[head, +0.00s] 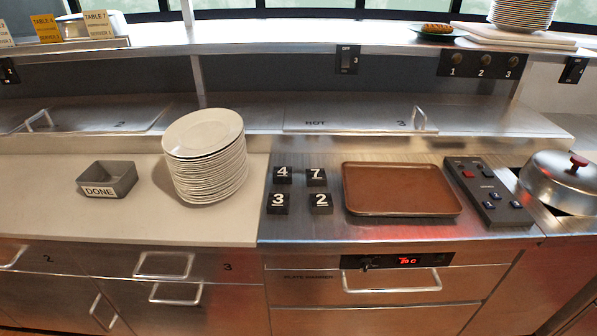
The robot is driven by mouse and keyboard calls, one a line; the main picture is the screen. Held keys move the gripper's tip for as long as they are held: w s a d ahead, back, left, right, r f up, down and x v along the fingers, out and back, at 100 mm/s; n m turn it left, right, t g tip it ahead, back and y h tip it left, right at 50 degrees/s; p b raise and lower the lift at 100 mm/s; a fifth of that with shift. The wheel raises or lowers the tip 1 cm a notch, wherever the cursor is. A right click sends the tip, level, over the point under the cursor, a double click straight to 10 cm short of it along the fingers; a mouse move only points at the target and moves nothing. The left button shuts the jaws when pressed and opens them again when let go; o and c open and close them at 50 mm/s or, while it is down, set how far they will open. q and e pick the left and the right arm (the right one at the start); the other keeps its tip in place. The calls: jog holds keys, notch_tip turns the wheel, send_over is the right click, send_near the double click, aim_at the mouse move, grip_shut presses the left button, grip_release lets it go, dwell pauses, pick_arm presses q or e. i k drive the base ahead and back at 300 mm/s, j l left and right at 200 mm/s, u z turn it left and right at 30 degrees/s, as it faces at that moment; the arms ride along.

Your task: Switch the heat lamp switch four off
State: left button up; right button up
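A dark switch plate (573,71) is mounted under the shelf at the far right. It carries a white digit that looks like 4, and its rocker position is too small to tell. A similar switch plate marked 3 (347,60) hangs under the shelf right of centre. Another switch plate (9,72) is cut by the left edge, and its digit is unclear. Neither of my grippers is in view.
A stack of white plates (208,160) and a grey DONE bin (108,180) stand on the left counter. Number blocks (283,175), a brown tray (400,190), a button panel (488,192) and a metal dome (560,182) sit on the right. A knob panel (484,65) is left of the far-right switch.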

aim_at(576, 68)
jog(key=l+z, duration=0.35)
jog(key=i+l+z, duration=0.15)
jog(key=z, duration=0.15)
jog(key=i+l+z, duration=0.1)
jog(key=l+z, duration=0.25)
jog(key=l, duration=0.05)
